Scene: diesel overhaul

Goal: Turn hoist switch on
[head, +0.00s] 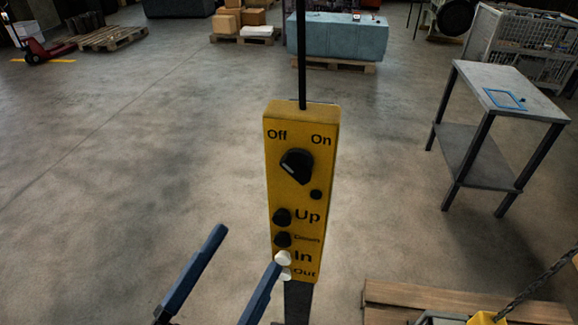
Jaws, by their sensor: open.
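The yellow hoist control box (302,205) hangs upright from a black cable near the middle of the head view. Its black rotary switch (297,166) sits near the top, below the printed words Off on the left and On on the right. A pale mark on the knob lies toward its lower left; I cannot tell for sure which setting it marks. My gripper (248,248) is open and empty, its two blue fingers apart, below and left of the switch. The right fingertip overlaps the box's lower left edge in the picture; I cannot tell if it touches.
Black and white buttons (283,217) sit below the switch. A grey metal table (520,105) stands at right, and a wooden pallet (400,295) lies at lower right. A blue block (340,38) on a pallet is behind.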

